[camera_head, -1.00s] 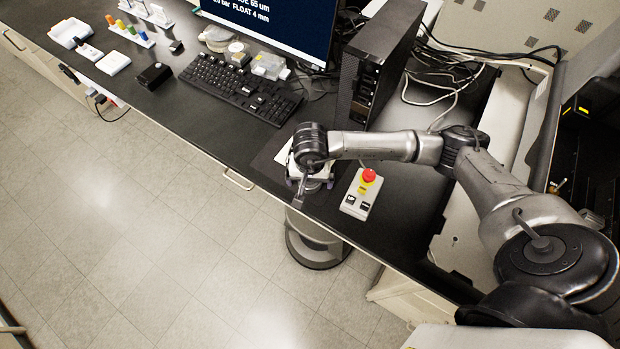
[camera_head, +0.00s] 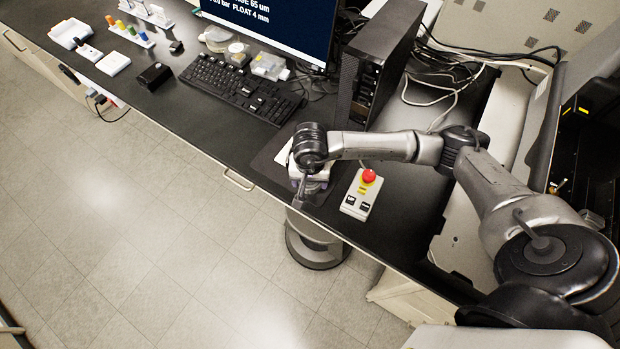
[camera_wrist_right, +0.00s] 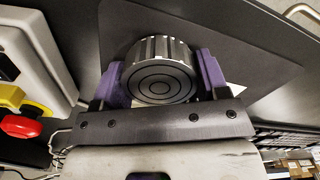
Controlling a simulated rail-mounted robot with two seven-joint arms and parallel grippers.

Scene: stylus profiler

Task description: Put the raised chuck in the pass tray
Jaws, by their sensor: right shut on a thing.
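My right gripper (camera_head: 308,182) is over the front part of the bench, left of the control box. In the right wrist view its purple fingers (camera_wrist_right: 162,72) are shut on a round metal chuck (camera_wrist_right: 160,82) with a ribbed side and concentric rings on its face. In the head view my wrist hides most of the chuck. A dark mat (camera_wrist_right: 255,50) lies under it; I cannot tell whether the chuck is clear of it. White trays (camera_head: 68,33) and (camera_head: 113,63) stand at the far left of the bench; I cannot tell which is the pass tray. My left gripper is not in view.
A control box (camera_head: 360,195) with a red button (camera_head: 369,175) stands right beside my gripper. A keyboard (camera_head: 240,90), monitor (camera_head: 270,25) and computer tower (camera_head: 375,65) stand behind. Small bottles (camera_head: 130,33) and a black box (camera_head: 154,75) are at the left.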

